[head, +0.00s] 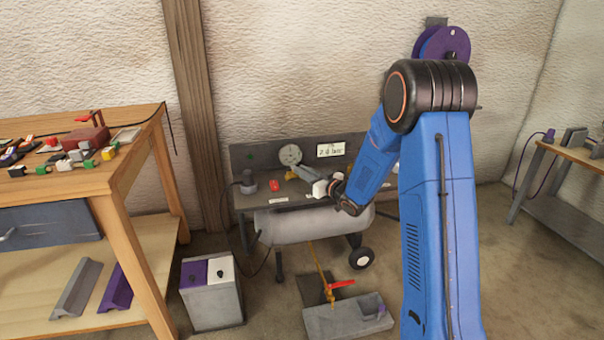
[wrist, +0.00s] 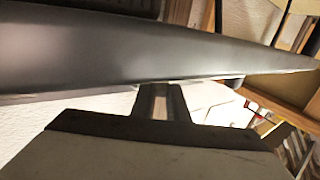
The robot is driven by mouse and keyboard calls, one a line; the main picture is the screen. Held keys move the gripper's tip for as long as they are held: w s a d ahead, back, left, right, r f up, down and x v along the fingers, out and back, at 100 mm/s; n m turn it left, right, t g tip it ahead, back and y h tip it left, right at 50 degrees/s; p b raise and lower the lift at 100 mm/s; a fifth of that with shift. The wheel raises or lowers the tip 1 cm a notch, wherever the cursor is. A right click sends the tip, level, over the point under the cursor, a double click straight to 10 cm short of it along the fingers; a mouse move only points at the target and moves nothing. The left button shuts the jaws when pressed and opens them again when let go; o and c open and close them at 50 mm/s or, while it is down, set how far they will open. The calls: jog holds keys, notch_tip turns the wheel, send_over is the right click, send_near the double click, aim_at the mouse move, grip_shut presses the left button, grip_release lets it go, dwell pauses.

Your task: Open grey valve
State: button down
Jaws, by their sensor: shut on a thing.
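The grey valve (head: 304,172) shows in the head view as a grey lever slanting beside a brass fitting (head: 291,176), above the compressor tank. My gripper (head: 318,185) is at the lever's lower right end and is shut on it. In the wrist view my gripper's dark fingers (wrist: 161,98) meet the lower edge of a wide grey surface, which seems to be the lever seen close up. The exact contact between the fingers and the lever is partly hidden.
The light grey tank (head: 292,224) lies just below my gripper. A gauge (head: 290,155), a red knob (head: 274,185) and a "2.0 bar" sign (head: 331,149) are close by. A red-handled valve (head: 341,285) sits low on the floor. A wooden bench (head: 60,185) stands left.

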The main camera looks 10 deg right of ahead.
dwell(0.3)
jog(key=c, duration=1.7)
grip_release()
jog(key=shift+d, duration=0.1)
jog(key=v, duration=1.7)
jog(key=shift+d, duration=0.2)
